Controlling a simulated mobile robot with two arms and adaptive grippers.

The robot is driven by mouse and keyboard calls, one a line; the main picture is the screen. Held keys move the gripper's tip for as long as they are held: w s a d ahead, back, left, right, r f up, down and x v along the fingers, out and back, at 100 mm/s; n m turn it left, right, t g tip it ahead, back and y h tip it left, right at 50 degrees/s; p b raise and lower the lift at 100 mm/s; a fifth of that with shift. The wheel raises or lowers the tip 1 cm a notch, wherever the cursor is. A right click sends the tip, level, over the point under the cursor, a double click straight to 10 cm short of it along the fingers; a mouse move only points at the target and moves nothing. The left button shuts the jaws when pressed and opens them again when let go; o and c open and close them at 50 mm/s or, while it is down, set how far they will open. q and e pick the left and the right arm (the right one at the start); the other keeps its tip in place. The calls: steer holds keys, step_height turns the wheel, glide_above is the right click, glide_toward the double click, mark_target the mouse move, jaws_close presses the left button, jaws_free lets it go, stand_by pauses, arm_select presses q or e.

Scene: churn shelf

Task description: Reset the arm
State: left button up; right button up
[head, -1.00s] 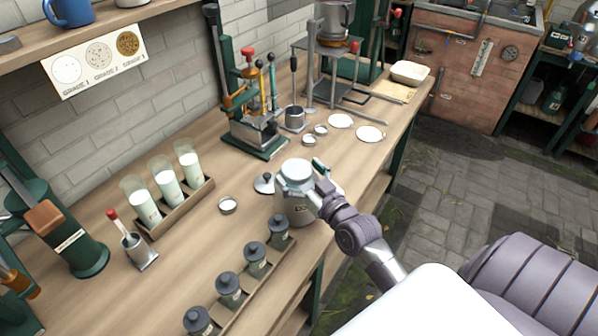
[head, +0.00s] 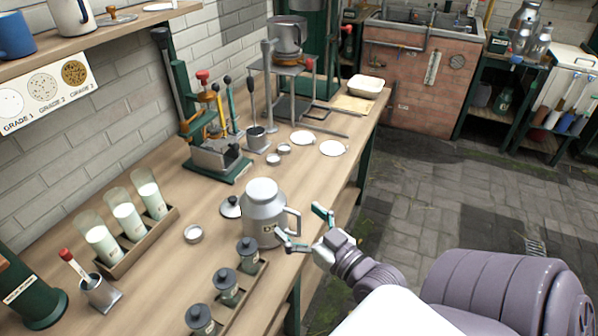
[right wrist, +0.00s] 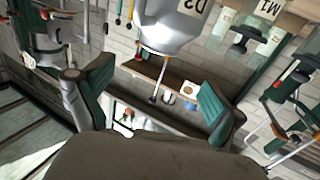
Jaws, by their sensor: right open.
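My right gripper (head: 302,227) is open and empty, just right of the metal jug (head: 264,215) at the bench's front edge. Its two green-padded fingers are spread near the jug's handle (head: 293,222); I see no grip on it. In the right wrist view the open fingers (right wrist: 155,95) stand wide apart, and the upside-down jug body with a D2 label (right wrist: 175,25) is beyond them. The jug stands upright on the bench. My left gripper is not in view.
The wooden bench (head: 185,265) holds a rack of milk tubes (head: 125,222), several dark lidded jars (head: 225,285), a small lid (head: 231,207) and a press (head: 215,150). White discs (head: 333,148) lie farther back. Open paved floor (head: 430,185) is to the right.

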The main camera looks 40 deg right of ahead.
stand_by(0.5)
